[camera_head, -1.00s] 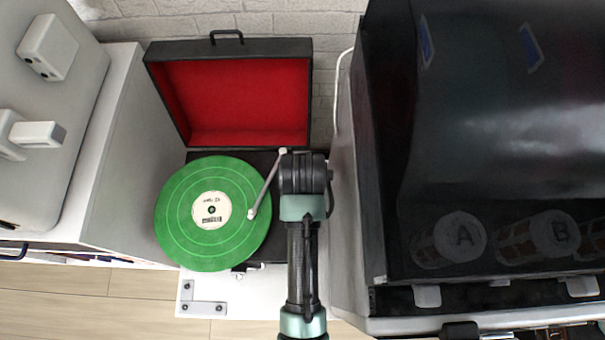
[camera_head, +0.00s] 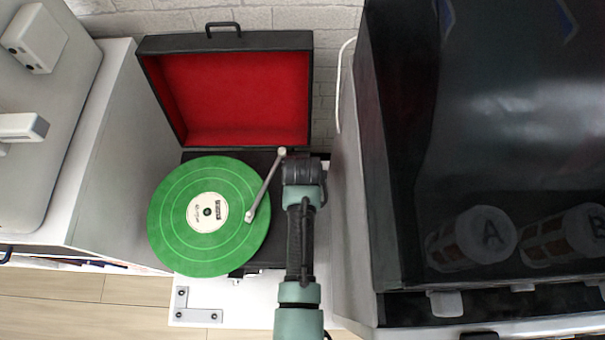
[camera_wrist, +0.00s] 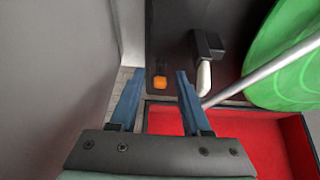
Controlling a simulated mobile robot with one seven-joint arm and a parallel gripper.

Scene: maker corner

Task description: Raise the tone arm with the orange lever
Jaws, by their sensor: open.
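The turntable case (camera_head: 172,100) stands open with a red-lined lid, and a green record (camera_head: 175,220) lies on it. The pale tone arm (camera_head: 266,185) reaches over the record, its free end near the label; it also crosses the right of the wrist view (camera_wrist: 262,72). The small orange lever (camera_wrist: 160,82) shows on the black deck in the wrist view, and my arm hides it in the head view. My gripper (camera_wrist: 159,73) is open and empty, and its blue fingers appear on either side of the lever. I cannot tell the remaining distance.
A large dark-fronted machine (camera_head: 480,130) with jars marked A and B stands close on the right. A white cabinet (camera_head: 120,150) is on the left. A brick wall is behind the lid. The tone arm's black pivot block (camera_wrist: 208,44) is beside my right finger.

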